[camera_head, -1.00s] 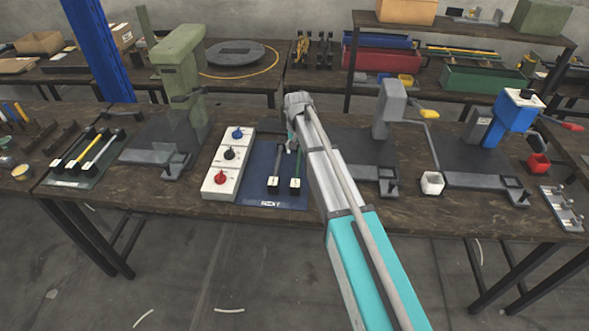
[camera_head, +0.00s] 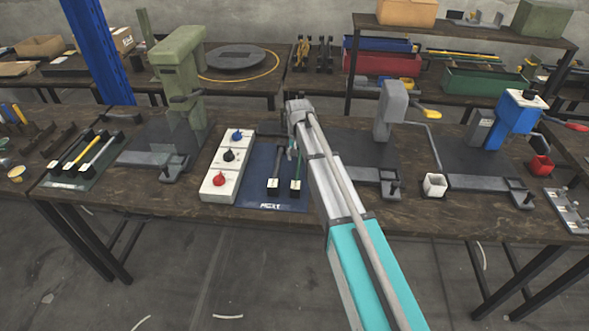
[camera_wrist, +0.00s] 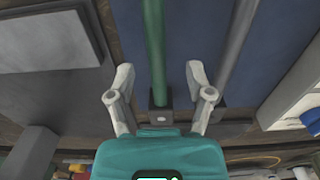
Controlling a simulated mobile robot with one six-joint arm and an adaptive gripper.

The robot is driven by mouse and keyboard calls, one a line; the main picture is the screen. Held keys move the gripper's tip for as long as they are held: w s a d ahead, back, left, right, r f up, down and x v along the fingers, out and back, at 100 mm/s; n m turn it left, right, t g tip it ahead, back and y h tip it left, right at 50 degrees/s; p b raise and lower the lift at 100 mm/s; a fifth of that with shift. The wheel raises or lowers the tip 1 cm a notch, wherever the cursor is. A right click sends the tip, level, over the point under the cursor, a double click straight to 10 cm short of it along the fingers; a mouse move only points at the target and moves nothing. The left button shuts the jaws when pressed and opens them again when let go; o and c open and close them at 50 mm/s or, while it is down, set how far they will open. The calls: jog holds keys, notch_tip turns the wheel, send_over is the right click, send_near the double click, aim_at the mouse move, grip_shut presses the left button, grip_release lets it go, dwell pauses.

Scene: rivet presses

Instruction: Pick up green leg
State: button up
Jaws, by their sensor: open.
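The green leg (camera_head: 297,168) lies on the blue mat (camera_head: 240,192), at its right side next to my arm. Its near end sits in a dark block, and its far part is hidden by my gripper. In the wrist view the green leg (camera_wrist: 153,45) runs lengthwise between my fingers, with a dark end block (camera_wrist: 161,119) close to my palm. My gripper (camera_wrist: 158,75) is open, one finger on each side of the leg with gaps visible. How high the fingers are above it is hard to tell. A grey leg (camera_head: 275,168) lies parallel to its left.
A white box with blue, black and red knobs (camera_head: 226,165) stands left of the mat. A green press (camera_head: 180,75) is farther left.

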aim_at(299, 162)
jog(key=shift+d+f+b, duration=0.15)
jog(key=shift+f+b, duration=1.55)
jog(key=shift+f, duration=0.25)
grip_shut()
